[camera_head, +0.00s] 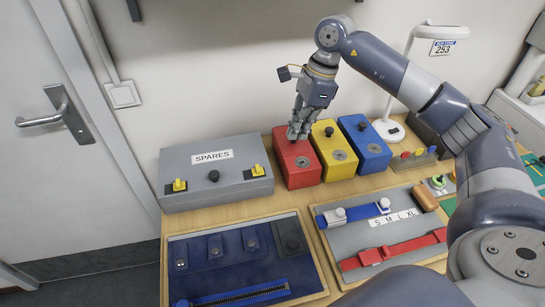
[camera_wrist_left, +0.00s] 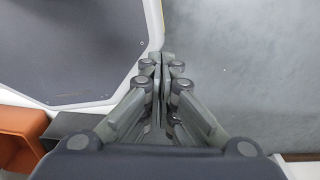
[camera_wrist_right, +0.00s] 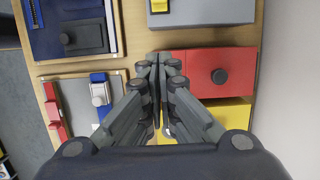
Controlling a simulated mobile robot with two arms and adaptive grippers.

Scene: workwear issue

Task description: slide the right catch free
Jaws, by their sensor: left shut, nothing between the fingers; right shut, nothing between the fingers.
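The grey box labelled SPARES (camera_head: 215,190) sits at the back left of the bench with its lid down. It has a yellow catch at each front end: the left catch (camera_head: 179,185) and the right catch (camera_head: 257,170). A black knob (camera_head: 213,176) stands between them. The right catch also shows at the top edge of the right wrist view (camera_wrist_right: 158,6). My right gripper (camera_head: 297,134) is shut and empty above the red box (camera_head: 301,174), to the right of the right catch. My left gripper (camera_wrist_left: 158,62) is shut and empty, away from the bench.
The yellow box (camera_head: 334,165) and the blue box (camera_head: 366,155) stand right of the red one. In front lie a blue apron tray (camera_head: 176,239) and a grey tray with blue and red straps (camera_head: 340,250). A white lamp (camera_head: 389,130) stands behind.

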